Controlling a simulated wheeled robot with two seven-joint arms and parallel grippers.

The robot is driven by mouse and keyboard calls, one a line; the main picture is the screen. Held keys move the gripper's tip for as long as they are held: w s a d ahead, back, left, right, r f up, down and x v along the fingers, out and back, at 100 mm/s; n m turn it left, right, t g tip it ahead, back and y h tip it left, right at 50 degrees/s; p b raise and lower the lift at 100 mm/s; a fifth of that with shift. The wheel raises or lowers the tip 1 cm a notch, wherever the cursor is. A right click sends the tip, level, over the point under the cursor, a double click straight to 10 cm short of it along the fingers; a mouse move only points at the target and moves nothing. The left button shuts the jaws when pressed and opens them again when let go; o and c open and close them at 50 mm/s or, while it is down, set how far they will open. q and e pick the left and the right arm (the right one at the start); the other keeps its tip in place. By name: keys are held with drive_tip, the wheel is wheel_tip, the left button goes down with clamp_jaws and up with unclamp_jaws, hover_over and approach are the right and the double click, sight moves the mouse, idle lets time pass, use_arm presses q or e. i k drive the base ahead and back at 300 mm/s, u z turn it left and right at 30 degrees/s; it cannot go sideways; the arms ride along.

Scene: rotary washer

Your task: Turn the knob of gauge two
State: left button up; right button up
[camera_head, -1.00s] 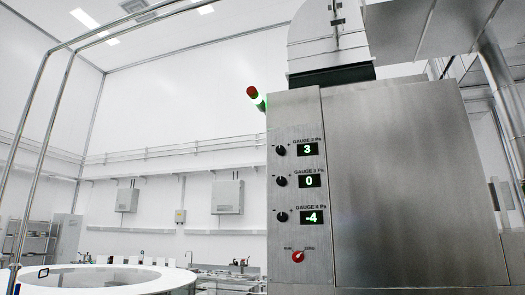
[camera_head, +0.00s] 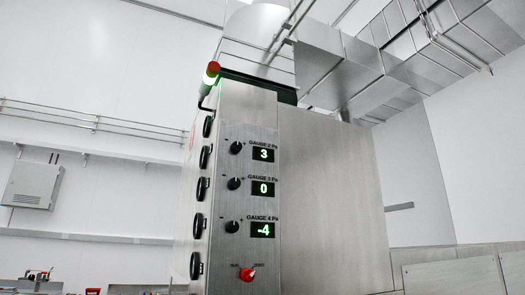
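The steel control cabinet (camera_head: 325,200) stands in the middle of the head view, with its panel facing me at an angle. The gauge two knob (camera_head: 236,147) is a small black dial at the top of the panel. Its display (camera_head: 263,154) reads 3 in green. Below it are the gauge three knob (camera_head: 234,183) with a display (camera_head: 263,188) reading 0, and the gauge four knob (camera_head: 232,227) with a display (camera_head: 262,230) reading -4. A red rotary switch (camera_head: 247,274) is at the bottom. Neither of my grippers is in view.
A column of several black round fittings (camera_head: 202,188) runs down the cabinet's left side. A red and green signal light (camera_head: 211,73) sticks out at its top left. Large ducts (camera_head: 340,70) run above. A grey wall box (camera_head: 32,185) hangs at the left.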

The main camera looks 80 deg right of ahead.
sight(236, 147)
drive_tip(key=z, duration=0.95)
drive_tip(key=i, duration=0.85)
drive_tip(key=z, duration=0.85)
